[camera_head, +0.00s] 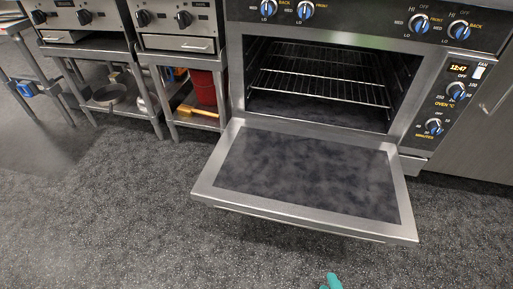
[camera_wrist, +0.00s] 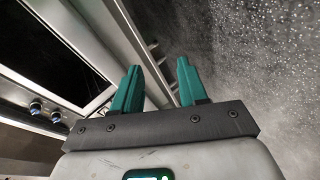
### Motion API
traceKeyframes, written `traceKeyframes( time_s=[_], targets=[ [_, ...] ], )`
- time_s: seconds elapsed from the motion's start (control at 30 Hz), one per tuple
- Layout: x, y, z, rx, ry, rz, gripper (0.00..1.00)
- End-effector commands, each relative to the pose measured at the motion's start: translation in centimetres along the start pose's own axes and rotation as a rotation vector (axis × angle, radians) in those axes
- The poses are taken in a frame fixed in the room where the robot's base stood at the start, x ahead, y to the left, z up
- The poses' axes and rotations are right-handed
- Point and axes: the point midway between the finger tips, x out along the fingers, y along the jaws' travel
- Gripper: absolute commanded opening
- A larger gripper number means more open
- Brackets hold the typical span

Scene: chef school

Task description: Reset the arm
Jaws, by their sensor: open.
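My gripper shows in the wrist view (camera_wrist: 158,85) with its two teal fingers apart and nothing between them. In the head view only a teal fingertip of my gripper (camera_head: 332,282) shows at the bottom edge, right of centre. The rest of the arm is out of that view. The oven (camera_head: 424,90) stands ahead with its door (camera_head: 300,172) folded down and open. My fingertip is in front of the door's near edge, apart from it in the picture.
Wire racks (camera_head: 320,75) sit inside the open oven. Metal stands to the left hold a red bucket (camera_head: 204,88) and a pan (camera_head: 110,94) on their lower shelves. A grey cabinet (camera_head: 478,135) is at the right. The speckled floor (camera_head: 110,220) is clear at the front left.

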Motion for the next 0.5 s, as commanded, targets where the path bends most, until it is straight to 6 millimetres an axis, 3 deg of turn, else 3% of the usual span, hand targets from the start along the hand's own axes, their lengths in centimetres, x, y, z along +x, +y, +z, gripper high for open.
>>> traceKeyframes(
  time_s=[0.27,0.5],
  targets=[
    [-1.5,1.9,2.8,0.308,-0.180,-0.165,0.43],
    [-5.6,3.3,4.4,0.657,-0.404,-0.340,0.43]
  ],
)
